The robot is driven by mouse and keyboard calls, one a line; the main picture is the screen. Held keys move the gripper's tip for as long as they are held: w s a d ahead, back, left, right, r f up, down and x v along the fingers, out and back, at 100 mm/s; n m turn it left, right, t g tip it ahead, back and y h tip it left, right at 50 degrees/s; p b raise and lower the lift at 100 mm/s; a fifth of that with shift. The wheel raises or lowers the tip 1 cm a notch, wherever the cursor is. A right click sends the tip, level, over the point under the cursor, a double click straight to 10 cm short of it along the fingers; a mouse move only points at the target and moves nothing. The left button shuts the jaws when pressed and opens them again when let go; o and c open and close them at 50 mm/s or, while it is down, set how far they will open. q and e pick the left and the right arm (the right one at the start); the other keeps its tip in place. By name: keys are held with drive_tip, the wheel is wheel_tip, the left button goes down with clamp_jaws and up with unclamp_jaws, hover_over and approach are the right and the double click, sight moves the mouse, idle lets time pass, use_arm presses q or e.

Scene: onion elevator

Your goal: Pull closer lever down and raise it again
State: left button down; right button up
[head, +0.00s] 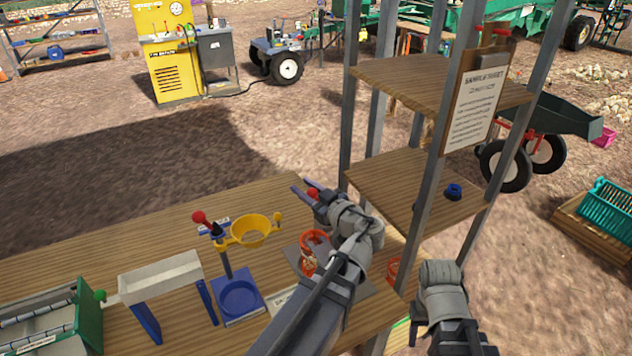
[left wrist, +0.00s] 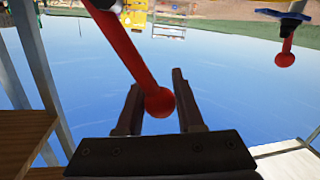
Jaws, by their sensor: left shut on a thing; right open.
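A red lever with a round knob (left wrist: 158,101) shows in the left wrist view, its shaft coming from the upper left. My left gripper (left wrist: 157,98) is shut on this knob, one dark finger on each side. In the head view my left gripper (head: 304,188) points to the upper left, above the wooden table, with a little red of the lever (head: 312,193) visible at its fingers. Most of the lever and its mount are hidden by my arm. My right gripper (head: 418,334) is open and apparently empty, low beside the shelf frame.
An orange-red part (head: 308,258) sits beneath my left arm. A metal-post shelf (head: 395,184) with a sign (head: 478,105) stands close on the right.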

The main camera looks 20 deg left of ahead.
use_arm(q)
drive_tip(key=shift+s+a+f+n+h+b, duration=0.2)
drive_tip(key=shift+s+a+f+n+b, duration=0.2)
drive_tip(key=shift+s+f+n, duration=0.2)
drive_tip(key=shift+s+a+f+n+h+b, duration=0.25)
drive_tip(key=shift+s+a+f+n, duration=0.25)
drive_tip(key=shift+f, duration=0.15)
drive_tip(key=c, duration=0.5)
unclamp_jaws()
drive_tip(key=shift+c, duration=0.2)
